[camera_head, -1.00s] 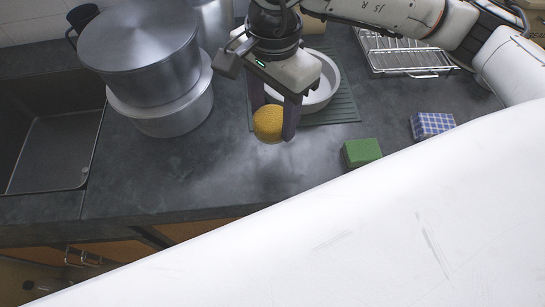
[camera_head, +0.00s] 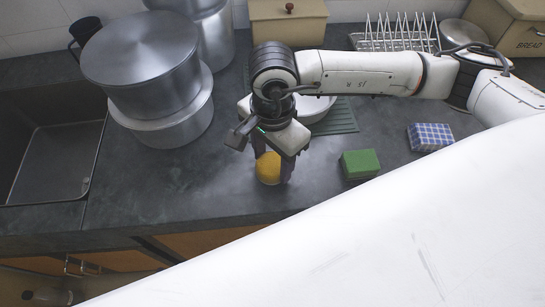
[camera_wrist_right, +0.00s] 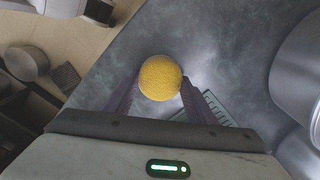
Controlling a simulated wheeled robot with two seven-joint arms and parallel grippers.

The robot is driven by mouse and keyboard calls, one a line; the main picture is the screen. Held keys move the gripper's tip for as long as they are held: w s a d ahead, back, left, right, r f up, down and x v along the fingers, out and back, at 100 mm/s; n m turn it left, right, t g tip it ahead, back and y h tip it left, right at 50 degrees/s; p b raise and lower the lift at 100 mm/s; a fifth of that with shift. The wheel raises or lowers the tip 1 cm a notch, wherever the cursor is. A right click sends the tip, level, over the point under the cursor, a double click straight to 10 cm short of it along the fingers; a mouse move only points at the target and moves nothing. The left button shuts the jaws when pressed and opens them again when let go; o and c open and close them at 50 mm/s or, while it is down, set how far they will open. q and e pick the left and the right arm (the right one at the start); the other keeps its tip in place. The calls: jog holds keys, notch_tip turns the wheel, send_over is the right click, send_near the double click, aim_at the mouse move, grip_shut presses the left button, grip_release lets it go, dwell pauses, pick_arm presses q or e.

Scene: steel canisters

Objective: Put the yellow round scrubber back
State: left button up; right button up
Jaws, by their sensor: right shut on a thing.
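The yellow round scrubber (camera_head: 268,168) is between the fingers of my right gripper (camera_head: 273,173), which is shut on it and points down near the counter's front edge. In the right wrist view the scrubber (camera_wrist_right: 160,78) shows as a rough yellow ball with one dark finger on each side of it. I cannot tell whether it touches the counter or hangs just above it. My left gripper is not in view.
A green sponge (camera_head: 360,163) and a blue checked block (camera_head: 431,137) lie to the right on the dark counter (camera_head: 190,190). Large steel pots (camera_head: 140,60) stand at left beside the sink (camera_head: 60,160). A white bowl (camera_head: 318,108) sits behind my gripper on a ribbed green mat (camera_head: 343,118).

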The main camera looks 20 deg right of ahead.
aim_at(273, 162)
jog(key=shift+f, duration=0.15)
jog(key=o, duration=0.9)
notch_tip(273, 162, up, 12)
jog(key=shift+r+b, duration=0.25)
jog(key=shift+b, duration=0.35)
